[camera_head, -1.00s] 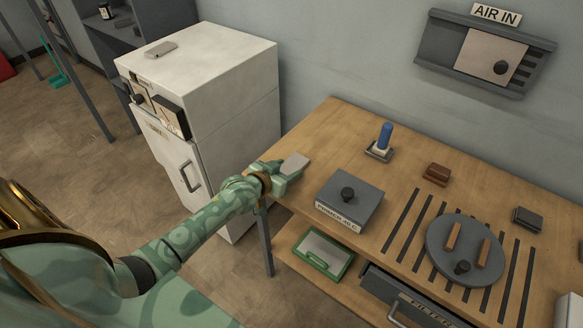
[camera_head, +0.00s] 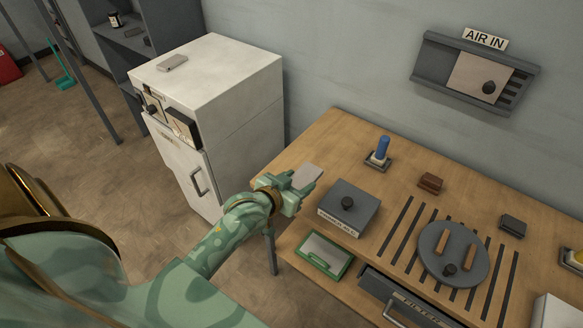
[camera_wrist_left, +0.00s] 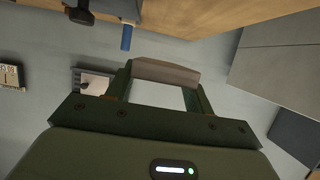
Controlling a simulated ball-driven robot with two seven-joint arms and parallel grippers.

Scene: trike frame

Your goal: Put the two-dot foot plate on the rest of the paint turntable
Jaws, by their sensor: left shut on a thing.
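My left gripper (camera_head: 294,190) is shut on a flat grey-beige plate (camera_head: 307,175), held over the table's left end, left of the dark box. The plate also shows in the left wrist view (camera_wrist_left: 165,72), between the finger ends. I cannot make out dots on it. The paint turntable (camera_head: 433,262) is a round dark grey disc at the right of the table, well apart from the gripper. Two wooden bars (camera_head: 442,242) that look like its rest stand on it, with a black knob (camera_head: 450,269) at the front. My right gripper is out of view.
A dark labelled box (camera_head: 362,207) with a knob stands between gripper and turntable. Behind are a blue-handled item (camera_head: 382,150), a brown block (camera_head: 430,183) and a dark block (camera_head: 513,226). A white cabinet (camera_head: 240,80) with another grey plate (camera_head: 173,62) stands left. A green-framed tray (camera_head: 322,253) sits below.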

